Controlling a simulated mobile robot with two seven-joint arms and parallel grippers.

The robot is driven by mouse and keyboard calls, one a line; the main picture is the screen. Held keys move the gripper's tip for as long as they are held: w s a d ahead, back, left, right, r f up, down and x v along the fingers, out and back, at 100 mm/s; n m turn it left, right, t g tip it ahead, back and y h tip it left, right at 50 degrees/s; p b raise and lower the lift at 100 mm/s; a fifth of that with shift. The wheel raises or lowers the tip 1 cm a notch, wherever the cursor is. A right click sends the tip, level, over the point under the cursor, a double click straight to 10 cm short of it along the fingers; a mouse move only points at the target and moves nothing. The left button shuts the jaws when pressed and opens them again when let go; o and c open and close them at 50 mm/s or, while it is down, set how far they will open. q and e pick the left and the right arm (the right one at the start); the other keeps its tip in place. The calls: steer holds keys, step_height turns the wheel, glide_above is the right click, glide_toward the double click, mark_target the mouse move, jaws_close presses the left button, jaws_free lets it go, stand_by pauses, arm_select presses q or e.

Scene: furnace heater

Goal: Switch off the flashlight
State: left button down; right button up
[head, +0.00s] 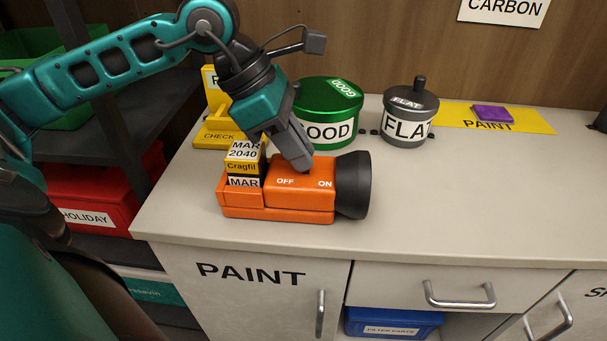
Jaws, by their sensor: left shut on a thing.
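An orange flashlight (290,203) with a black head (353,185) lies on the counter in the head view, its head pointing right. OFF and ON are printed in white on its side, OFF at the left and ON at the right. My left gripper (304,165) comes down from above, its fingertips at the top of the flashlight just above the ON end. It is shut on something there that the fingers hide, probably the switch. A small labelled box (244,163) reading MAR 2040 sits on the rear end of the flashlight. My right gripper is not in view.
A green GOOD canister (328,112) stands behind the flashlight. A dark FLAT canister (409,115) stands right of it. A yellow CHECK holder (217,132) is at the left. A purple block (492,114) lies on a yellow PAINT mat (533,121). The counter (470,190) right of the flashlight is clear.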

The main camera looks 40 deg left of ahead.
arm_select(q)
steer(key=shift+a+f+b, duration=0.2)
steer(key=shift+f+b, duration=0.35)
steer(key=shift+b, duration=0.2)
steer(key=shift+s+a+t+h+b, duration=0.1)
steer(key=shift+t+h+b, duration=0.25)
steer(key=shift+b, duration=0.25)
steer(key=b, duration=0.1)
steer(key=t+h+b, duration=0.1)
steer(key=b, duration=0.1)
steer(key=shift+s+a+r+h, duration=0.15)
steer(key=shift+a+h, duration=0.05)
steer(key=shift+h, duration=0.05)
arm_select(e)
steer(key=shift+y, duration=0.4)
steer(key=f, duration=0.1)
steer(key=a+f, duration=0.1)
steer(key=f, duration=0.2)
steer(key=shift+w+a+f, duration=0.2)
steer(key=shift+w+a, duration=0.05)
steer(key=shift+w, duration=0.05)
arm_select(q)
steer(key=shift+r+b, duration=0.1)
steer(key=shift+b, duration=0.25)
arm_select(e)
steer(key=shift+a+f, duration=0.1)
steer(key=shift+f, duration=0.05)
arm_select(q)
steer(key=c, duration=1.1)
jaws_free()
